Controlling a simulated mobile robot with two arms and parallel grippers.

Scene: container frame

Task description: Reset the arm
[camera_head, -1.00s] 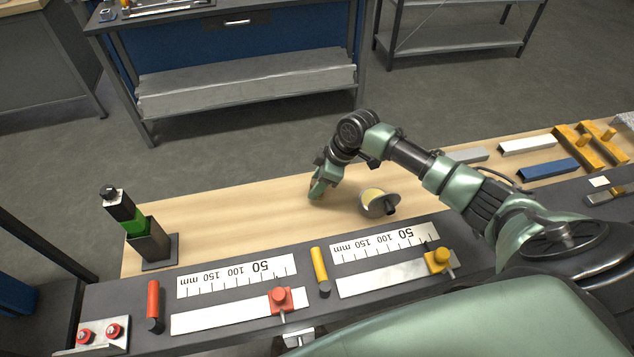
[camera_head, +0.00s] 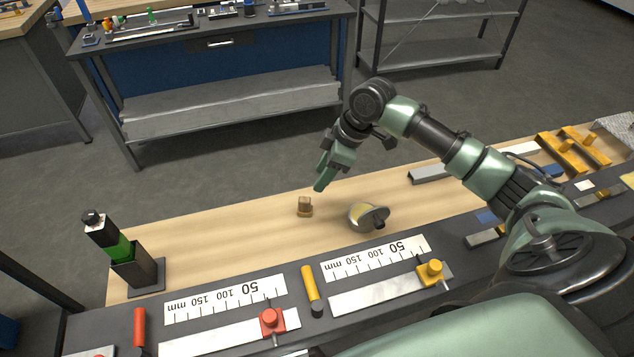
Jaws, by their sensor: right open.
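My right arm reaches in from the right. My right gripper (camera_head: 322,180) is open and empty, its fingers pointing down and to the left above the far part of the wooden bench top (camera_head: 240,222). A small brown block (camera_head: 304,207) stands on the wood just below and left of the fingertips, apart from them. A tilted round metal cup (camera_head: 366,217) with a pale yellow inside lies on the wood to the right of the block. My left gripper is out of view.
A black holder with a green-banded tool (camera_head: 118,246) stands at the left. Along the front are a red handle (camera_head: 139,328), a yellow handle (camera_head: 311,288), and two rulers with a red clamp (camera_head: 270,319) and a yellow clamp (camera_head: 433,271). Yellow brackets (camera_head: 572,150) lie at far right.

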